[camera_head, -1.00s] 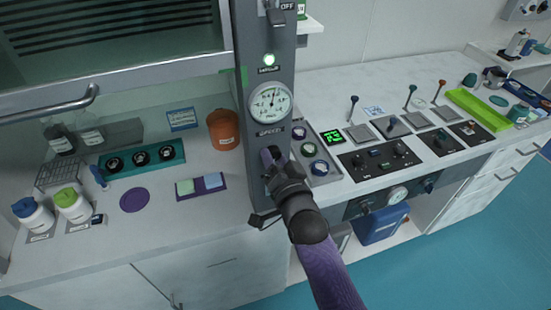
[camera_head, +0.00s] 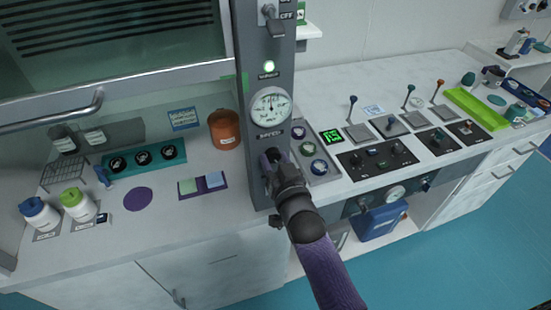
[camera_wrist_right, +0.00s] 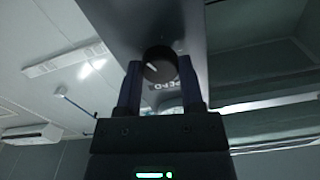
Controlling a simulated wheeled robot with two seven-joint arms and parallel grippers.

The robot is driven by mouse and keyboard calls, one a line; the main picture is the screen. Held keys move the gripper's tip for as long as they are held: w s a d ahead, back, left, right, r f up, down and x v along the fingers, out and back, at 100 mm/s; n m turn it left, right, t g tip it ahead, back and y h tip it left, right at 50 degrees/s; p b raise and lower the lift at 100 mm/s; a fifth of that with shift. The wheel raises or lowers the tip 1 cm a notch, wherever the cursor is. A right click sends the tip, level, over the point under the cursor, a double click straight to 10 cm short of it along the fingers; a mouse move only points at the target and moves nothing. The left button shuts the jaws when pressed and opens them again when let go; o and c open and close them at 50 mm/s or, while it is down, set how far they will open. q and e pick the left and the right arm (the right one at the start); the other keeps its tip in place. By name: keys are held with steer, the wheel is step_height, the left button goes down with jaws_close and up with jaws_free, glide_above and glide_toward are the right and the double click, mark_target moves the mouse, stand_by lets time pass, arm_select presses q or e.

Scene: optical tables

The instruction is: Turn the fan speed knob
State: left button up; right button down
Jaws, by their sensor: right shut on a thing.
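The fan speed knob (camera_wrist_right: 158,64) is a round black knob with a white pointer line, on the grey column (camera_head: 263,60). In the right wrist view it sits between the two fingertips of my right gripper (camera_wrist_right: 160,78), with a finger on each side. The lettering beside it is partly covered and looks like "SPEED". In the head view my right gripper (camera_head: 271,160) is at the column below the round gauge (camera_head: 271,105) and hides the knob. The gripper is shut on the knob. My left gripper is not in view.
A counter with an orange beaker (camera_head: 225,129) and bottles lies left of the column. A glass sash with a handle (camera_head: 55,114) is at the left.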

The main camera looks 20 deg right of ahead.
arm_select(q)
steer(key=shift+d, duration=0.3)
arm_select(e)
steer(key=shift+c, duration=1.1)
jaws_free()
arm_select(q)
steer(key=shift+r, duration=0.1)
arm_select(e)
steer(key=shift+s, duration=0.35)
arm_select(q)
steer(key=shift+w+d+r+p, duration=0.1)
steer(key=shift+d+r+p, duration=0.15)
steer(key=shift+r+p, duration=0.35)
arm_select(e)
steer(key=s, duration=0.9)
steer(key=shift+s+d, duration=0.15)
steer(key=shift+d, duration=0.05)
